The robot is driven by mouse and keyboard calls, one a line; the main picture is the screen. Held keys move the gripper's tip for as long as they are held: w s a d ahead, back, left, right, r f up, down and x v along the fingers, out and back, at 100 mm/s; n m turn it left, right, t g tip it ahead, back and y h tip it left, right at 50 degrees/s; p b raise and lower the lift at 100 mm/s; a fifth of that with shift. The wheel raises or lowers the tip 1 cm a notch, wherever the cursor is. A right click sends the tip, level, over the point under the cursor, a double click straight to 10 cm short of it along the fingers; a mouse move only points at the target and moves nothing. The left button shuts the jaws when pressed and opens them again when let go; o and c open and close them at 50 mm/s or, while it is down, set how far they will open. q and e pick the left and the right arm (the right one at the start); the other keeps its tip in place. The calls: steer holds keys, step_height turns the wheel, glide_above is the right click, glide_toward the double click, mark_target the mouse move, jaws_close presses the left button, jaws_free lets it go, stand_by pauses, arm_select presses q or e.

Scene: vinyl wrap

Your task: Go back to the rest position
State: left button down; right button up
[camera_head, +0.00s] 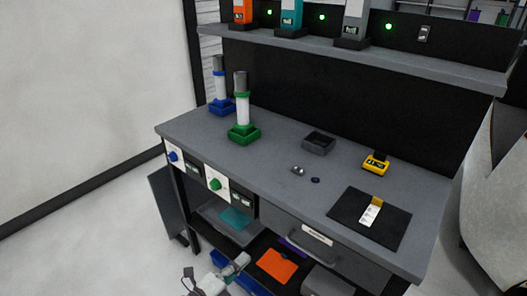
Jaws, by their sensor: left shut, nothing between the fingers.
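My left gripper (190,281) shows at the bottom of the head view, left of centre, small and partly cut off by the frame edge. It is shut and empty, low in front of the workbench (275,165) and apart from the things on its top. My right gripper is out of view.
On the bench stand blue (220,88) and green (242,110) based cylinders, a dark tray (319,143), a yellow device (376,162) and a black mat (355,219). An orange sheet (277,265) lies on the lower shelf. The floor at left is clear.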

arm_select(q)
steer(key=s+a+f+n+g+y+p, duration=0.1)
steer(key=s+a+f+n+g+y, duration=0.2)
steer(key=f, duration=0.6)
steer(key=s+a+f+n+g+y+p, duration=0.1)
steer(key=s+a+f+n+y, duration=0.2)
steer(key=s+a+f+n, duration=0.5)
steer(key=s+a+f+n+g+y+p, duration=0.1)
steer(key=f+n+y, duration=0.1)
steer(key=f, duration=0.9)
steer(key=s+a+f+n+g+y, duration=0.1)
steer(key=s+f+n+g, duration=0.2)
steer(key=s, duration=0.7)
steer(key=s+a+f+n+g+p, duration=0.1)
steer(key=s+f, duration=0.4)
steer(key=s, duration=0.5)
steer(key=s+a+f+n+g+y, duration=0.1)
steer(key=s+f+n+g, duration=0.3)
steer(key=s, duration=0.6)
steer(key=shift+f+n+g+y, duration=0.3)
steer(key=shift+f+n, duration=0.15)
steer(key=shift+n, duration=0.45)
steer(key=c, duration=1.9)
jaws_free()
steer(key=shift+w, duration=0.1)
